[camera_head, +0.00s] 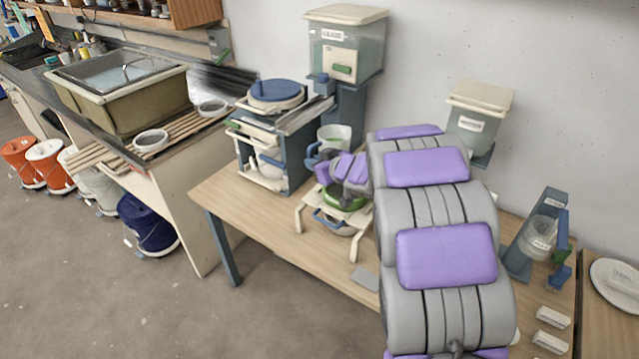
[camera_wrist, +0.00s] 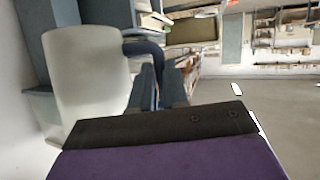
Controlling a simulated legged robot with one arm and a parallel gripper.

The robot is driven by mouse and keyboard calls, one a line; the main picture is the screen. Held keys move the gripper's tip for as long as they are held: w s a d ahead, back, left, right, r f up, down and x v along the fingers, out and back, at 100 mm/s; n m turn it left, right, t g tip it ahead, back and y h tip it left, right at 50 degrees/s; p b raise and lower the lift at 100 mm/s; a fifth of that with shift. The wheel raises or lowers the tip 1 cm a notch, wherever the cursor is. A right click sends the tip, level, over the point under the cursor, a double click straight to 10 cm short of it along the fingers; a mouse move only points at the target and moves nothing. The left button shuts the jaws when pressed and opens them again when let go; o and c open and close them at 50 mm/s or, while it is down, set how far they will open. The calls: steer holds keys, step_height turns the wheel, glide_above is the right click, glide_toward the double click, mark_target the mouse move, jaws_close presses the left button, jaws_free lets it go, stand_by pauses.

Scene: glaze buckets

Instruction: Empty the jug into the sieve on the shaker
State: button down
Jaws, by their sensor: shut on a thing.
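The pale jug (camera_head: 335,137) with a blue handle is held above the table, behind the green sieve (camera_head: 343,196). In the head view it looks about upright; its contents cannot be made out. My gripper (camera_head: 322,168) is shut on the handle. In the wrist view the jug (camera_wrist: 85,80) fills the left, and the gripper fingers (camera_wrist: 158,88) close around the blue handle (camera_wrist: 150,55). The sieve sits on a cream-legged stand (camera_head: 304,214), which appears to be the shaker. A bowl with a blue handle (camera_head: 335,224) is under it. My arm partly hides the sieve.
A rack with a blue round top (camera_head: 277,90) stands left of the jug. A lidded glaze tank (camera_head: 345,45) on a blue stand is behind, and another tank (camera_head: 480,112) is at right. A blue holder with a clear cup (camera_head: 537,238) is at far right. The table's front-left is clear.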

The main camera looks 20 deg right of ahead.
step_height(320, 180, down, 14)
steer(key=w+d+n+g+y+b, duration=0.1)
steer(key=w+n+y+b, duration=0.1)
steer(key=b, duration=0.3)
step_height(320, 180, up, 5)
steer(key=m+y+p, duration=0.1)
steer(key=p, duration=0.2)
steer(key=m+g+y+p, duration=0.1)
steer(key=m+p, duration=0.1)
steer(key=p, duration=0.2)
steer(key=shift+a+r+y, duration=0.15)
steer(key=shift+r+y, duration=0.05)
steer(key=shift+y, duration=0.2)
steer(key=p, duration=0.3)
steer(key=shift+m+p, duration=0.3)
steer(key=shift+f, duration=0.15)
